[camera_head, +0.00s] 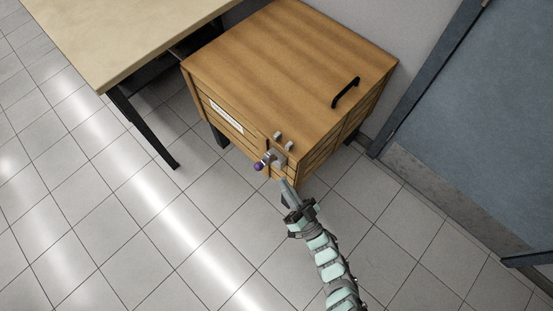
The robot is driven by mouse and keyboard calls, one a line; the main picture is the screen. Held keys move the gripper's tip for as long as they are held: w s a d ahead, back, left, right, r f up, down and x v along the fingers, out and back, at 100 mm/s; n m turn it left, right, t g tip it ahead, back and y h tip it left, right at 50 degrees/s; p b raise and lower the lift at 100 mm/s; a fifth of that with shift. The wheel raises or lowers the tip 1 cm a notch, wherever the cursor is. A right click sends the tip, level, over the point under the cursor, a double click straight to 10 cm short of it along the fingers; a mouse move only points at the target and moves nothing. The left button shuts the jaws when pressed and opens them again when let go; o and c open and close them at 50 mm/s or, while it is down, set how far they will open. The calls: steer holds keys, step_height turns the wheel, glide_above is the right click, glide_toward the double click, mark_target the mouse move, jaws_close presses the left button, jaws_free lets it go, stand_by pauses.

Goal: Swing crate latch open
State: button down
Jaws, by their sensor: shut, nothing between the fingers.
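A wooden crate (280,58) with a flat lid stands on dark legs in the upper middle of the head view. Its latch (277,157) is a grey metal piece near the crate's front corner, with a purple-tipped knob (259,166) sticking out to the left. Two small grey brackets (284,142) sit just above it at the lid's edge. My gripper (284,184) is shut and empty, just below the latch; I cannot tell whether it touches it. The latch's pivot is not clear at this size.
A black handle (345,92) is on the lid's right side, and a white label (226,117) is on the front face. A pale table (120,35) stands close on the left. A blue-grey door (480,110) and its frame are on the right. The tiled floor (150,240) in front is clear.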

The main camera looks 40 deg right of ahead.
steer(key=shift+v, duration=0.75)
